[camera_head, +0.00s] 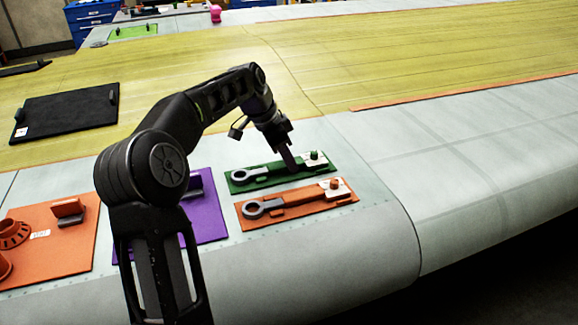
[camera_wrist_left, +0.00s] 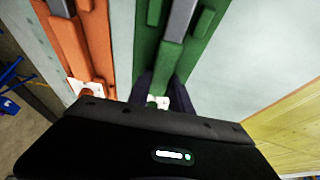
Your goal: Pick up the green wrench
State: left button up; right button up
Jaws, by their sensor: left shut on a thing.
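The green wrench (camera_head: 258,171) has a grey ring end and shaft with a green handle. It lies along a green holder (camera_head: 231,187) on the grey wing surface. My left gripper (camera_head: 290,165) reaches down over the handle near its right part and is shut on it. In the left wrist view, the dark fingers (camera_wrist_left: 163,92) stand on either side of the green handle (camera_wrist_left: 168,60), and the grey shaft (camera_wrist_left: 181,20) runs away from them. I cannot tell whether the wrench is raised from its holder. The gripper body hides the near end. My right gripper is not in view.
An orange holder with a similar wrench (camera_head: 264,208) lies just in front of the green one. A purple board (camera_head: 208,215) and an orange board (camera_head: 70,245) are to the left. A black board (camera_head: 65,108) lies further back. The wing surface to the right is clear.

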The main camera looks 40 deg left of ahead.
pick_arm(q)
grip_shut()
dwell(0.5)
jog(key=shift+r, duration=0.15)
jog(key=shift+r, duration=0.2)
notch_tip(320, 180, up, 7)
jog(key=shift+r, duration=0.2)
notch_tip(320, 180, up, 2)
jog(key=shift+r+p, duration=0.2)
jog(key=shift+p, duration=1.05)
jog(key=shift+f, duration=0.15)
